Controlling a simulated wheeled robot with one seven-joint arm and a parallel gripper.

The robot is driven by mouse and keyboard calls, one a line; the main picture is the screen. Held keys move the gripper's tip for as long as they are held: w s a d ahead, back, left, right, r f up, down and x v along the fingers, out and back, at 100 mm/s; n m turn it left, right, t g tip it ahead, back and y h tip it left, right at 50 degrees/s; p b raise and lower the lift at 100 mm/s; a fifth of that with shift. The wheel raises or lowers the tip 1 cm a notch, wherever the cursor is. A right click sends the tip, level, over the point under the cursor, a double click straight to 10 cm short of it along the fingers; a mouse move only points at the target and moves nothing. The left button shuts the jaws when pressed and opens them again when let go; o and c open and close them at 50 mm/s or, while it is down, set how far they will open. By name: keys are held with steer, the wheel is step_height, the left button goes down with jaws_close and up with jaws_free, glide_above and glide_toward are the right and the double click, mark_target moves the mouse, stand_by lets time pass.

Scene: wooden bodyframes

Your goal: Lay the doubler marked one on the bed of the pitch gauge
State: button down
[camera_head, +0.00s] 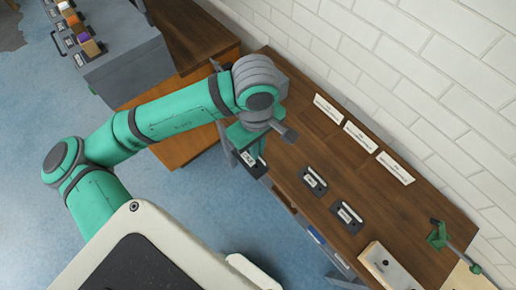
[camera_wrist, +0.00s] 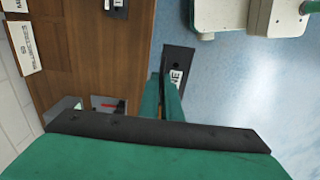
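My gripper (camera_head: 247,148) is shut on a dark flat plate with a white label, the doubler (camera_head: 252,163). In the wrist view the label on the doubler (camera_wrist: 179,60) partly shows, reading "NE"; its near end is hidden by the green fingers (camera_wrist: 166,95). The gripper holds it beside the bench's front edge, over the blue floor. I cannot tell for sure which thing is the pitch gauge. A dark piece with a red line (camera_wrist: 108,103) sits on the bench in the wrist view, partly hidden by my gripper.
Two dark labelled plates (camera_head: 312,181) (camera_head: 346,216) lie on the wooden bench (camera_head: 290,155). White cards (camera_head: 360,137) stand along the wall side. A pale block (camera_head: 388,266) and a green clamp-like fixture (camera_head: 438,236) are at the right. A grey cabinet (camera_head: 125,65) stands upper left.

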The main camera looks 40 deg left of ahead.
steer(key=shift+w+d+r, duration=0.1)
steer(key=shift+r, duration=2.2)
